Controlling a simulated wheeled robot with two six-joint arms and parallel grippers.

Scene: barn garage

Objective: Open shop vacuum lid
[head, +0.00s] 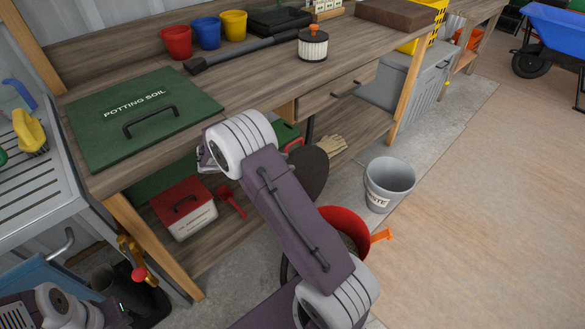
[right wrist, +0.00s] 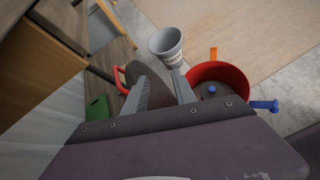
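The shop vacuum's red drum (head: 345,230) stands on the floor beside the workbench, partly behind my right arm. An orange latch (head: 382,235) sticks out from its side. In the right wrist view the drum (right wrist: 222,80) shows an open top, with an orange latch (right wrist: 213,54) and a blue knob (right wrist: 264,105). The dark round lid (head: 314,174) is tilted up on the bench side, with a red handle (right wrist: 121,78). My right gripper (right wrist: 162,78) is open, its fingers apart in front of the lid; I cannot tell whether they touch it. My left gripper is not in view.
A grey bucket (head: 389,182) stands right of the drum. The workbench (head: 250,92) holds a green potting soil lid (head: 145,112), several small pots and a white canister (head: 313,45). A red-lidded box (head: 183,206) sits on the lower shelf.

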